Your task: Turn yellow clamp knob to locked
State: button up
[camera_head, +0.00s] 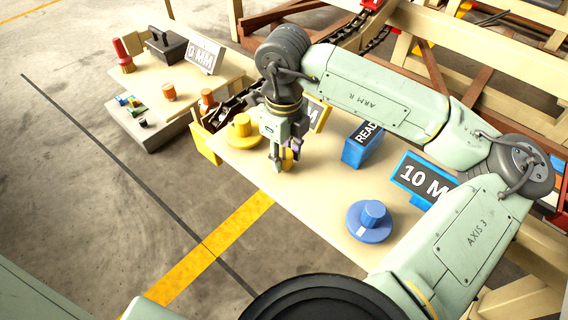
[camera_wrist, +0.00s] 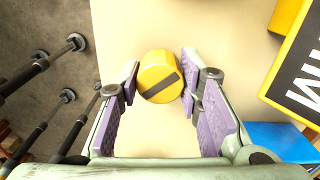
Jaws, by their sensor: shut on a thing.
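The yellow knob (camera_wrist: 158,64) is a short round cylinder with a dark bar across its top face. The bar runs slantwise from lower left to upper right in the wrist view. My gripper (camera_wrist: 160,82) has a purple-padded finger on each side of it and is shut on it. In the head view my gripper (camera_head: 282,166) points down at the bench, and only part of the yellow knob (camera_head: 289,159) shows beside the fingers. No locked mark is readable.
The pale bench (camera_head: 318,205) is clear in front of my gripper. A yellow flanged dial (camera_head: 242,131) stands to the left, a blue flanged dial (camera_head: 370,222) to the right. A blue READY sign (camera_head: 361,146) and a blue 10 MM sign (camera_head: 424,181) stand behind.

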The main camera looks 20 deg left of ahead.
aim_at(284, 153)
jog(key=m+b, duration=0.4)
jog(key=shift+f+m, duration=0.3)
jog(key=shift+r+m+b, duration=0.2)
jog(key=shift+m+b, duration=1.4)
jog(key=shift+m, duration=0.3)
jog(key=o, duration=1.1)
jog(key=shift+r, duration=0.1)
notch_tip(284, 153, up, 12)
